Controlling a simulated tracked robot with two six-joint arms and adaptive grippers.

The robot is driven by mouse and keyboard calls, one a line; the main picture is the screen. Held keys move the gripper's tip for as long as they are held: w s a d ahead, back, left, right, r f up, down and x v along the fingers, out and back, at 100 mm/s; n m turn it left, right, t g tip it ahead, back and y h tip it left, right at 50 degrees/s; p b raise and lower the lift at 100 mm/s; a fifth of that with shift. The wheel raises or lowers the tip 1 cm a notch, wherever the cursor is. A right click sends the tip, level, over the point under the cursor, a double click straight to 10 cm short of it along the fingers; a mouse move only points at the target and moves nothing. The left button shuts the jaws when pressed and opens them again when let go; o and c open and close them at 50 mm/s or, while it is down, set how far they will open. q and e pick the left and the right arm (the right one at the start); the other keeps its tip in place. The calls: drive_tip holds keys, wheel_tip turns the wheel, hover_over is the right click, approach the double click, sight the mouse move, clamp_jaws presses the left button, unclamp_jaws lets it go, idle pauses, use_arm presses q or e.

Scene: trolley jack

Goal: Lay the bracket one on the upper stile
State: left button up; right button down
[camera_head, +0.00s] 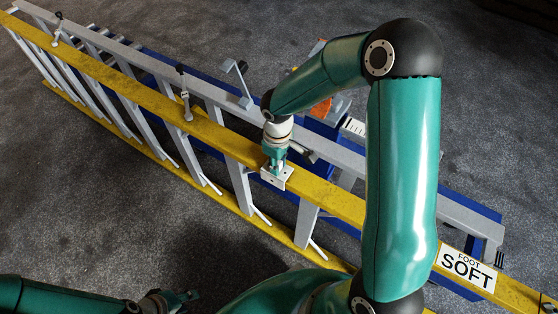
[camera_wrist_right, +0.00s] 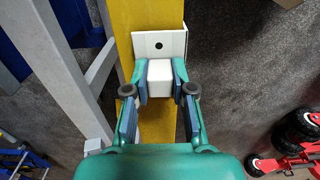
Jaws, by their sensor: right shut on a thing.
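The upper stile is the long yellow beam (camera_head: 337,199) running from upper left to lower right; it also shows in the right wrist view (camera_wrist_right: 155,15). Bracket one, a pale angled plate with a hole and a white block, is at the stile in the head view (camera_head: 280,178) and right wrist view (camera_wrist_right: 167,44). My right gripper (camera_head: 275,163) is shut on the white block, its fingers on both sides (camera_wrist_right: 160,88). The plate lies across the stile's width and reaches past its right edge in the wrist view. I cannot tell whether it touches. My left gripper (camera_head: 178,297) is low at left, away from the stile.
A second yellow stile (camera_head: 220,192) lies lower, joined by grey rungs. Clamps (camera_head: 185,95) stand along the upper stile. A "FOOT SOFT" label (camera_head: 466,269) is at its right end. A blue frame (camera_head: 320,128) lies behind. Red wheeled equipment (camera_wrist_right: 300,140) stands right in the wrist view.

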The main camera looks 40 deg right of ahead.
drive_tip(key=shift+f, duration=0.2)
idle(0.5)
drive_tip(key=c, duration=0.9)
unclamp_jaws()
